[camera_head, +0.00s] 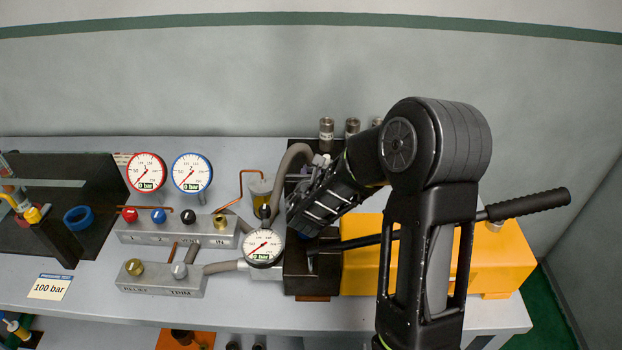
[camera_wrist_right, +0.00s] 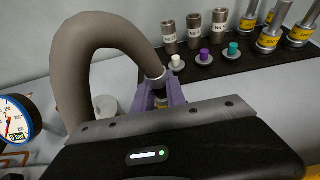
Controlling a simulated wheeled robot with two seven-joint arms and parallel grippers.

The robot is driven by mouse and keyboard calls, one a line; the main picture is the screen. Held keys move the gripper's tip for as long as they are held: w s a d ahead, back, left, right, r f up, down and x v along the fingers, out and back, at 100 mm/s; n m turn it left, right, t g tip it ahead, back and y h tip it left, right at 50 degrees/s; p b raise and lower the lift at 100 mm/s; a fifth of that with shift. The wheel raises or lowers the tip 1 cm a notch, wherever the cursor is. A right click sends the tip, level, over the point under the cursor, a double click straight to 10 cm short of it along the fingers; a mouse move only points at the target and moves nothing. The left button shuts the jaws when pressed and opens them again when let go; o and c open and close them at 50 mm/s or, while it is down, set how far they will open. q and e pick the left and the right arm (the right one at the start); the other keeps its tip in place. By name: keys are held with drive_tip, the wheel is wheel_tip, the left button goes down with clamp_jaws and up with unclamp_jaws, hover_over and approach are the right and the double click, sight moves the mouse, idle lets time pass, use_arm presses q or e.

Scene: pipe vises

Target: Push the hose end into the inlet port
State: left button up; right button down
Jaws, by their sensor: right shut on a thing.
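The thick grey hose (camera_head: 297,152) arches up behind the front gauge and over to my right gripper (camera_head: 294,184). In the right wrist view, the hose (camera_wrist_right: 112,32) bends over from the left and its metal end collar (camera_wrist_right: 156,80) points down at the purple fingers (camera_wrist_right: 170,95). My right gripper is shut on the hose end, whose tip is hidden. A metal block (camera_head: 165,233) has a brass port (camera_head: 220,221) above what looks like an IN label. It is left of my gripper, apart from the hose end.
The front gauge (camera_head: 263,246) reads 0 bar. An oil cup (camera_head: 261,188) stands close left of my gripper. The orange pump (camera_head: 510,250) with its long handle (camera_head: 530,205) lies right. Metal fittings (camera_wrist_right: 220,25) and coloured plugs (camera_wrist_right: 233,50) stand at the back.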

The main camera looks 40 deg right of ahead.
wheel_tip(320, 180, up, 9)
drive_tip(key=shift+f, duration=0.2)
idle(0.6)
drive_tip(key=a+f+n+t+y+b, duration=0.1)
drive_tip(key=a+n+y, duration=0.2)
drive_tip(key=a, duration=0.8)
drive_tip(key=s+a+f+n+t+y, duration=0.1)
drive_tip(key=a+n+y, duration=0.3)
drive_tip(key=a, duration=0.7)
drive_tip(key=shift+s+a+f+t+y+b, duration=0.3)
drive_tip(key=shift+a+f+t+y+b, duration=0.1)
drive_tip(key=shift+y, duration=0.1)
